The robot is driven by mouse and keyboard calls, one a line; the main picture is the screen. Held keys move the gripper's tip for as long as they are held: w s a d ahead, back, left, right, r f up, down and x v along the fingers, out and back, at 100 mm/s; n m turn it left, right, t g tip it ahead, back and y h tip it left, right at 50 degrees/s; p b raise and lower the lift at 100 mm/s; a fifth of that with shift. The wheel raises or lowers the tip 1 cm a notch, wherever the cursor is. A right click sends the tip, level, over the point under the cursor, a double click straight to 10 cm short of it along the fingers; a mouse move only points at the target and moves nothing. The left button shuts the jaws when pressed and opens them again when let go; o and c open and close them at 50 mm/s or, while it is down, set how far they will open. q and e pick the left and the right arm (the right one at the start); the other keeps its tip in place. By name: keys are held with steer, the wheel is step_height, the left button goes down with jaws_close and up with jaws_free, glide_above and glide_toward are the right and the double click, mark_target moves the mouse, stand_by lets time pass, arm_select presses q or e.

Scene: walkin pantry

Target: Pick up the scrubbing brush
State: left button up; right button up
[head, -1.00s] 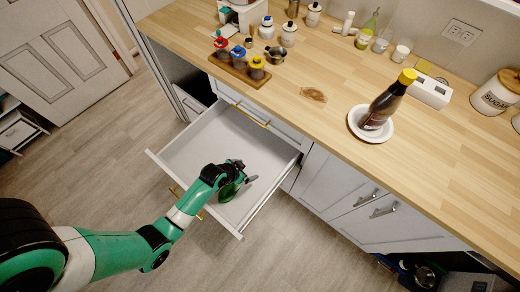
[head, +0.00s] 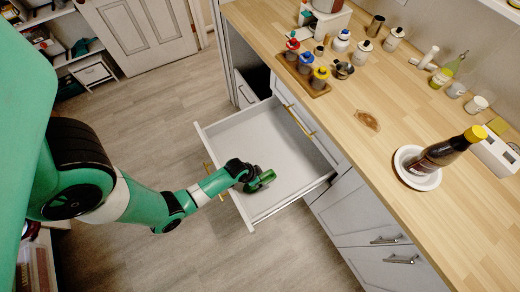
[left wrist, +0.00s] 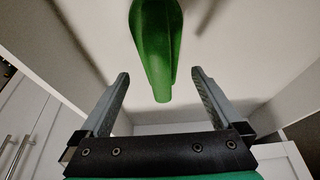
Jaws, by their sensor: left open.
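The green scrubbing brush (head: 263,180) lies in the open white drawer (head: 282,133), near its front right side. My left gripper (head: 251,176) is in the drawer at the brush, its fingers partly hidden by the wrist. In the left wrist view the left gripper (left wrist: 160,76) is open, with its two grey fingers spread. The tapered green end of the brush (left wrist: 156,45) shows beyond and between the fingertips, with clear space on both sides. The rest of the brush is cut off by the top edge of that view. My right gripper is not in view.
The drawer walls stand close around the gripper, and the drawer floor is otherwise empty. The wooden counter (head: 345,135) above holds a bottle (head: 445,152) in a white dish, a rack of jars (head: 303,77) and several containers. The floor left of the drawer is clear.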

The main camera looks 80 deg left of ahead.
arm_select(q)
steer(key=b+x, duration=0.4)
steer(key=x, duration=0.1)
steer(key=shift+w+a, duration=0.1)
steer(key=shift+c, duration=0.2)
steer(key=c, duration=1.5)
steer(key=shift+o, duration=0.2)
steer(key=shift+r, duration=0.1)
step_height(320, 180, up, 10)
steer(key=p, duration=0.9)
